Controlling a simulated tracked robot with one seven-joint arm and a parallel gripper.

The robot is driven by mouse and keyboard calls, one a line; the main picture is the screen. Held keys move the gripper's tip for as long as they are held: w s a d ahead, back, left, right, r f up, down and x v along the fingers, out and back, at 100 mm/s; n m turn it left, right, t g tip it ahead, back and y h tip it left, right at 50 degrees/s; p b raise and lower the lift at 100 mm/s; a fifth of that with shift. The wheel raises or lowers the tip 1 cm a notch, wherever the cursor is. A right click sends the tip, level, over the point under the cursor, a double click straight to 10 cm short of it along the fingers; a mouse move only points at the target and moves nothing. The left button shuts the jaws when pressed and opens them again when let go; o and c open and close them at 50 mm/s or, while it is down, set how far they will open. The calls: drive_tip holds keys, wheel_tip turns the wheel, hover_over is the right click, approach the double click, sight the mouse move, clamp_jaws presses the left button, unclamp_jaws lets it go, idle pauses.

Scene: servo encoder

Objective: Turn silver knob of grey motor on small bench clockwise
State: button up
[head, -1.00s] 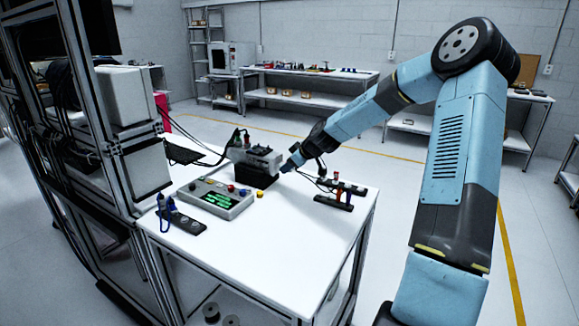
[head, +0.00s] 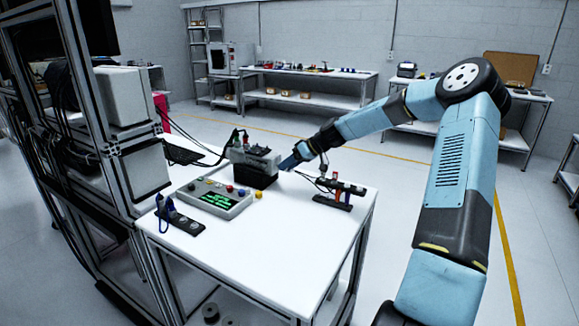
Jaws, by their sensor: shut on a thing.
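The grey motor (head: 256,160) sits on a black block on the small white bench (head: 270,240), towards its back. My gripper (head: 290,163) is at the right end of the motor, where its silver knob would be. The knob itself is hidden behind the gripper or too small to make out. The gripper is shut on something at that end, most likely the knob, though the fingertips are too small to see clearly.
A black strip (head: 181,222) with blue leads lies at the left. A small stand (head: 336,192) with coloured parts is just right of my gripper. The bench's front right is clear.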

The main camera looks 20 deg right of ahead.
drive_tip(key=m+g+y, duration=0.1)
drive_tip(key=y, duration=0.1)
drive_tip(key=m+g+y, duration=0.1)
drive_tip(key=m+y, duration=0.1)
drive_tip(key=f+m+g+y, duration=0.1)
drive_tip(key=m+y, duration=0.1)
drive_tip(key=shift+w+d+y, duration=0.3)
drive_tip(key=shift+y, duration=0.1)
drive_tip(key=shift+f+m, duration=0.1)
drive_tip(key=shift+m, duration=0.2)
idle(0.5)
drive_tip(key=o, duration=1)
drive_tip(key=shift+g, duration=0.3)
drive_tip(key=shift+o, duration=0.2)
drive_tip(key=s+r, duration=1.3)
drive_tip(key=s, duration=0.1)
